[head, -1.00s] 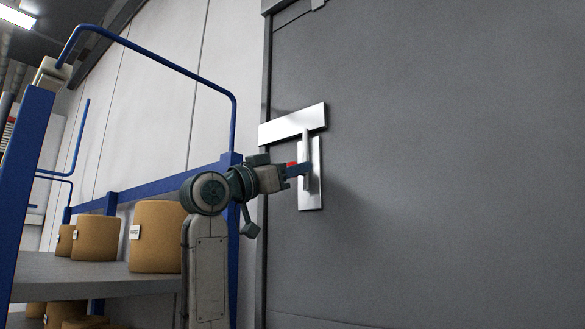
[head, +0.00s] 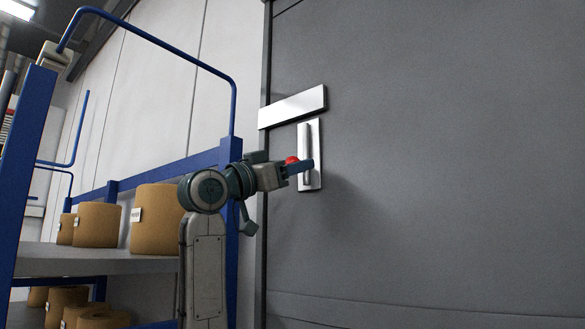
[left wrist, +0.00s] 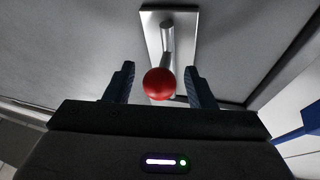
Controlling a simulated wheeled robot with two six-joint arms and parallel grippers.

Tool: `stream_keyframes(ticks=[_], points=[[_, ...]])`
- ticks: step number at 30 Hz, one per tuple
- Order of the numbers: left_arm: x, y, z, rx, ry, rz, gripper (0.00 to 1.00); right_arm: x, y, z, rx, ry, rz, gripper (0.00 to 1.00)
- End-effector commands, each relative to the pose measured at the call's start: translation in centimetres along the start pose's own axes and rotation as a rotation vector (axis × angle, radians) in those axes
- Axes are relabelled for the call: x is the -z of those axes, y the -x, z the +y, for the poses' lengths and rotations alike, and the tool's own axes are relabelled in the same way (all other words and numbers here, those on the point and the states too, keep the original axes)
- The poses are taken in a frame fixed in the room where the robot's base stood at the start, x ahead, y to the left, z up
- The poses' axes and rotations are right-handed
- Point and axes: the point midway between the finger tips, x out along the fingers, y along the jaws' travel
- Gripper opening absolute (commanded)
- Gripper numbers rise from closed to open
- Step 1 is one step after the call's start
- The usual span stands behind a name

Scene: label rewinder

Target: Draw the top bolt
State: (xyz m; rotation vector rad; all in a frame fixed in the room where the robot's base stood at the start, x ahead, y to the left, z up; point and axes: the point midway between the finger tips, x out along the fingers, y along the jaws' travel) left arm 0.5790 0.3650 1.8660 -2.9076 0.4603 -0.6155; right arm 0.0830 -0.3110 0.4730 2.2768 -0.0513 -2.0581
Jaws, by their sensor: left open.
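The top bolt is a silver rod (head: 307,140) on an upright silver plate (head: 316,178) on the grey door, with a red ball knob (head: 291,160). The rod's upper end lies on the plate, below and apart from the slanted silver strip (head: 292,107). My left gripper (head: 302,167) is at the knob, its fingers partly covering the rod. In the left wrist view the red knob (left wrist: 159,84) sits between the open fingers (left wrist: 160,88), with a gap on each side; the rod (left wrist: 168,40) runs behind it. My right gripper is not in view.
A blue-framed rack (head: 170,166) with a grey shelf (head: 60,262) stands to the left, holding several brown rolls (head: 157,218). A pale panelled wall (head: 170,90) is behind it. The grey door (head: 440,150) is clear to the right.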

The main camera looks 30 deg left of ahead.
Motion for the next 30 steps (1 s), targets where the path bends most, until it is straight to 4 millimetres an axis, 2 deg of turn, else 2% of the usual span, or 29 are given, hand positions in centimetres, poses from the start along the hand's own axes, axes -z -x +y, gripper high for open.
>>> stream_keyframes(ticks=[5,9,15,21,30], points=[[-0.5,2.8,0.0,0.003,-0.002,0.002,0.50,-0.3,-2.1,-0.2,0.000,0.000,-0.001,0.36],[-0.6,5.8,0.0,0.003,-0.003,0.002,0.50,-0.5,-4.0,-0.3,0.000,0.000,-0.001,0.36],[-0.5,9.2,0.0,0.002,-0.002,0.001,0.50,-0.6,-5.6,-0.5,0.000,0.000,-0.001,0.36],[-0.3,10.5,-0.1,0.001,0.000,-0.002,0.50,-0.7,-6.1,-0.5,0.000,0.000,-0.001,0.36],[-0.2,10.5,-0.1,0.000,0.001,-0.002,0.50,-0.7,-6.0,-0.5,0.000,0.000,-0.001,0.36]])
